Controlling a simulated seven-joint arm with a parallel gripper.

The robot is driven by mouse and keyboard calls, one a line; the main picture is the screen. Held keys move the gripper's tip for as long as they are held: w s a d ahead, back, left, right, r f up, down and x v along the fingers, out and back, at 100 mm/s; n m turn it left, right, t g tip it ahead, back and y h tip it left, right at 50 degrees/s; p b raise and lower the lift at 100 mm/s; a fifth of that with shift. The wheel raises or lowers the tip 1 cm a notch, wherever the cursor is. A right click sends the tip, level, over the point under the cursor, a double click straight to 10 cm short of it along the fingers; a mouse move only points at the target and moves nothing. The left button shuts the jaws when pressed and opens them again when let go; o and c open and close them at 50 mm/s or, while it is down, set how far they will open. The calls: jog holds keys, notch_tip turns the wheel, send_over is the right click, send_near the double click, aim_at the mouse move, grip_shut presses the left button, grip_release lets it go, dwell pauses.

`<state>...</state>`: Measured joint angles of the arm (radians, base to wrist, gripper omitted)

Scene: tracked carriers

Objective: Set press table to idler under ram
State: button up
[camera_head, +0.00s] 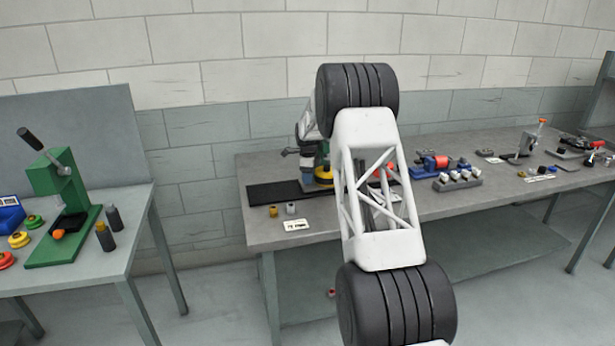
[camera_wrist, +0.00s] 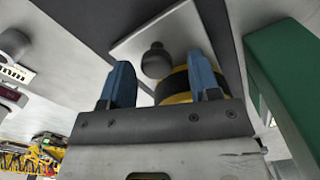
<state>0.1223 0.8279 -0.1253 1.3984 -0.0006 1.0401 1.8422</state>
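A green press (camera_head: 62,190) with a black-handled lever stands on the left table, with an orange piece (camera_head: 58,233) at its base. I cannot tell which part is its turning table. My gripper (camera_wrist: 162,85) shows two blue fingers apart in the wrist view. A dark round knob (camera_wrist: 156,60) on a pale plate (camera_wrist: 185,22) shows between them. A yellow-and-black round thing (camera_wrist: 175,88) is behind the right finger; contact is unclear. A green post (camera_wrist: 285,75) is at the right. In the head view my arm hides most of the gripper area. No idler can be identified surely.
Red, yellow (camera_head: 19,239) and green discs, a blue box (camera_head: 10,213) and two bottles (camera_head: 105,235) surround the press. The middle bench (camera_head: 340,215) carries a black mat (camera_head: 275,192), small cylinders, a blue-and-red device (camera_head: 432,163) and a grey holder (camera_head: 457,181).

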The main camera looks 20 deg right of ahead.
jog(key=shift+r, duration=0.1)
jog(key=shift+r, duration=3.8)
jog(key=shift+s+a+r, duration=0.1)
jog(key=shift+s+r, duration=0.15)
jog(key=shift+r, duration=0.1)
jog(key=s+a+r+n, duration=0.35)
jog(key=s+r, duration=0.35)
jog(key=s, duration=0.5)
jog(key=s+a+r+n+t, duration=0.15)
jog(key=s+r+n, duration=0.35)
jog(key=s, duration=0.7)
jog(key=s+a+r+n, duration=0.3)
jog(key=s+r, duration=0.5)
jog(key=s, duration=0.4)
jog(key=s+a+f+n, duration=0.1)
jog(key=s+f+n, duration=0.1)
jog(key=s, duration=1.1)
jog(key=s+a+f+n, duration=0.2)
jog(key=s+n, duration=0.3)
jog(key=s, duration=0.8)
jog(key=s+a+f+n+t, duration=0.1)
jog(key=s+f+n, duration=0.2)
jog(key=s, duration=1.1)
jog(key=shift+a+f+n, duration=0.2)
jog(key=shift+n, duration=0.25)
